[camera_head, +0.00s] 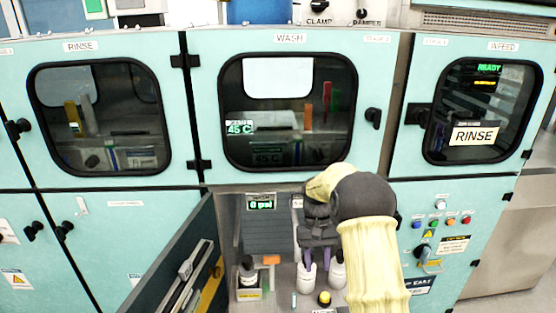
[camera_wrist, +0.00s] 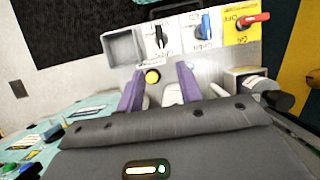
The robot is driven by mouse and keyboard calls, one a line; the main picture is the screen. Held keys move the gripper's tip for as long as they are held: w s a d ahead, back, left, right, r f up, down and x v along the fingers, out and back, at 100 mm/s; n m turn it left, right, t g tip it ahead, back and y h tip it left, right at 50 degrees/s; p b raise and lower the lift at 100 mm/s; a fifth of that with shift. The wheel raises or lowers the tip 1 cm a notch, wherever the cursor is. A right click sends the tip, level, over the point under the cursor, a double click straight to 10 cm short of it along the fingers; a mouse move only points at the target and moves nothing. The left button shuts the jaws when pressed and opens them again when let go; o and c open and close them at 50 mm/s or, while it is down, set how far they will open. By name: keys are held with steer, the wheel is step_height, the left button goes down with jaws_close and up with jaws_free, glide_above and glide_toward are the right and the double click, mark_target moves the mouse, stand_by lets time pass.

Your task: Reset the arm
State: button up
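My gripper (camera_head: 317,259) is at the end of my yellow-sleeved arm, inside the open lower middle compartment (camera_head: 290,200). Its two purple fingers also show in the wrist view (camera_wrist: 160,88), spread apart. White bottles, one on the left (camera_head: 305,280) and one on the right (camera_head: 337,270), stand close below and beside the fingers. White shapes show around the fingers in the wrist view; I cannot tell whether they touch. I see nothing clearly held. My forearm hides part of the compartment's right side.
An open door (camera_head: 180,260) stands at the compartment's left. Inside are another bottle (camera_head: 248,275), a yellow knob (camera_head: 324,298) and a "0 psi" display (camera_head: 261,202). The wrist view shows a blue handle (camera_wrist: 205,27) and a red handle (camera_wrist: 252,20). Closed windowed doors are above.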

steer(key=s+r+t+p, duration=0.3)
steer(key=s+r, duration=0.3)
steer(key=s, duration=0.4)
steer(key=s+r+t+p, duration=0.3)
steer(key=s+r, duration=0.3)
steer(key=s, duration=0.5)
steer(key=shift+s+r+t+p, duration=0.2)
steer(key=shift+r+t+p, duration=0.1)
steer(key=shift+t, duration=0.2)
steer(key=shift+d, duration=0.2)
